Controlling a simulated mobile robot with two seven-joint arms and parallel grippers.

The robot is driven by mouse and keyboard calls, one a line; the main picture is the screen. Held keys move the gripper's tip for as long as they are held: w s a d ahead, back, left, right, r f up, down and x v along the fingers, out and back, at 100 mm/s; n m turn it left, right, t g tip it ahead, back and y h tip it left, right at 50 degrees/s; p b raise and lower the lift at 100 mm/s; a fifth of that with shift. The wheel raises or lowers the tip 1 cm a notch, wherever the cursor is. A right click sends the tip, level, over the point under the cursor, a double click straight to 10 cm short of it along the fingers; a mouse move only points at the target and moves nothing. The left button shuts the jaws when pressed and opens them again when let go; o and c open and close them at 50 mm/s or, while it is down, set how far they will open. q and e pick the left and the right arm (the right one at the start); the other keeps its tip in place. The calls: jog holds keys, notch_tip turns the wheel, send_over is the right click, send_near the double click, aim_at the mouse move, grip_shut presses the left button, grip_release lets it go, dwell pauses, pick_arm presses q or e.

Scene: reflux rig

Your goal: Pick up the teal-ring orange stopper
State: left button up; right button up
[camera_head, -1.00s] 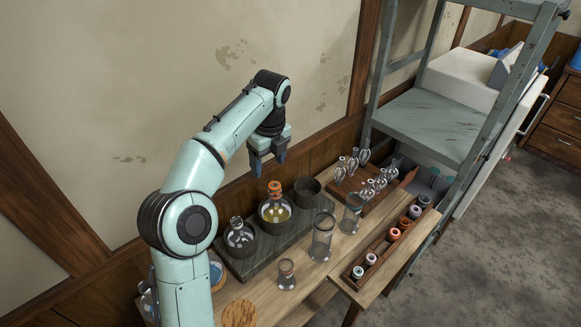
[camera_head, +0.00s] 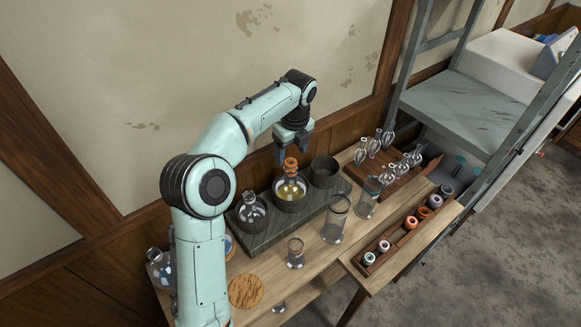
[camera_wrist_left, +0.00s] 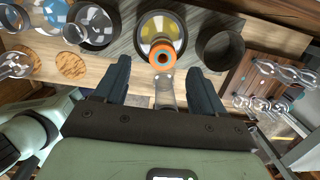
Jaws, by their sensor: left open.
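An orange stopper (camera_head: 290,164) sits in the neck of a round flask (camera_head: 291,187) with yellow liquid, in the middle well of a dark block. In the left wrist view the stopper (camera_wrist_left: 162,54) shows from above as an orange ring around a blue-grey centre. My left gripper (camera_head: 293,150) is open, just above and around the stopper's top in the head view. In the wrist view the stopper lies between and slightly beyond the open fingertips (camera_wrist_left: 159,66); no contact shows. Another orange stopper (camera_head: 410,223) lies in the rack; I cannot tell a teal ring on it. My right gripper is not in view.
The dark block (camera_head: 262,236) also holds a clear flask (camera_head: 250,209) and an empty well (camera_head: 324,172). Glass cylinders (camera_head: 336,220) stand in front. A wooden rack (camera_head: 385,250) of several stoppers is at the right, with glassware on a tray (camera_head: 394,183) behind.

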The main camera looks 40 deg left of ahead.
pick_arm(q)
jog(key=f, duration=0.4)
jog(key=shift+w+a+f+b, duration=0.15)
jog(key=shift+a+f+b, duration=0.15)
jog(key=shift+b, duration=0.1)
jog(key=shift+w+d, duration=0.1)
jog(key=c, duration=1)
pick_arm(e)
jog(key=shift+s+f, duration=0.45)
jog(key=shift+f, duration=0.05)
pick_arm(q)
jog(key=shift+r, duration=0.2)
notch_tip(320, 180, up, 8)
jog(key=p, duration=0.2)
notch_tip(320, 180, up, 11)
send_over(291, 159)
jog(key=shift+s+d+r, duration=0.3)
jog(key=shift+s+d, duration=0.1)
jog(key=shift+s, duration=0.1)
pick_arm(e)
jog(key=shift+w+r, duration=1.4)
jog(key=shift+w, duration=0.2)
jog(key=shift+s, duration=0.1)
